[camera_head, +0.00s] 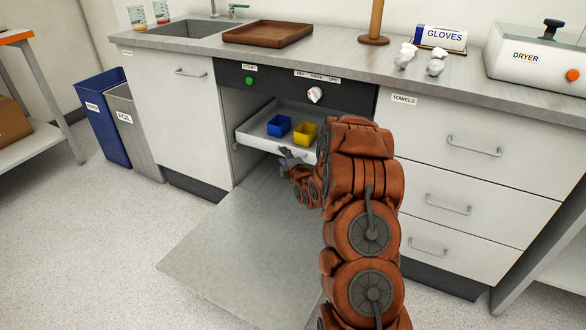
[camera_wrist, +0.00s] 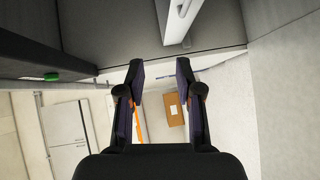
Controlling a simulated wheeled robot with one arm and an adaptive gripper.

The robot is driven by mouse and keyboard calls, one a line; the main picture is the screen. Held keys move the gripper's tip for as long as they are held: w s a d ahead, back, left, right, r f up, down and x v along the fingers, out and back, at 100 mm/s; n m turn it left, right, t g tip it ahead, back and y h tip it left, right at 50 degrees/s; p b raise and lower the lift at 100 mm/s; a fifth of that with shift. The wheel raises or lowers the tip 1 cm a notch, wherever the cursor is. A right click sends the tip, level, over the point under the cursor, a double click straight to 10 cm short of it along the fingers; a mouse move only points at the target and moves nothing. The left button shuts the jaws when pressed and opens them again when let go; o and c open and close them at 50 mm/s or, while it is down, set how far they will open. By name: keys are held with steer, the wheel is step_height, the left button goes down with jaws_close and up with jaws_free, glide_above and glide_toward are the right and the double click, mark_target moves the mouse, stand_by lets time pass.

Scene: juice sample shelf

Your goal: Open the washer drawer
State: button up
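The washer drawer (camera_head: 262,143) is a white tray pulled partly out under the black control panel. A blue bin (camera_head: 279,126) and a yellow bin (camera_head: 305,133) stand in it. My gripper (camera_head: 289,153) is at the drawer's front edge in the head view; its fingertips are small there, and contact is unclear. In the wrist view my gripper (camera_wrist: 160,70) has its two fingers apart with nothing visible between them. A white bar-like part (camera_wrist: 178,20) shows beyond the fingertips. My arm hides the drawer's right end.
The washer door (camera_head: 240,250) lies folded down, flat and low, in front. A black panel (camera_head: 290,90) with a green button and white knob is above the drawer. Towel drawers (camera_head: 447,145) are at right. Blue and grey waste bins (camera_head: 103,118) stand left.

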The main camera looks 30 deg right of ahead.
steer(key=s+d+f+n+t+h+b, duration=0.25)
steer(key=d+f+b, duration=0.2)
steer(key=f, duration=0.25)
steer(key=f+b+x, duration=0.1)
steer(key=x, duration=0.7)
steer(key=shift+w+r+y, duration=0.35)
steer(key=shift+r+y, duration=0.1)
steer(key=shift+m, duration=0.25)
jaws_close()
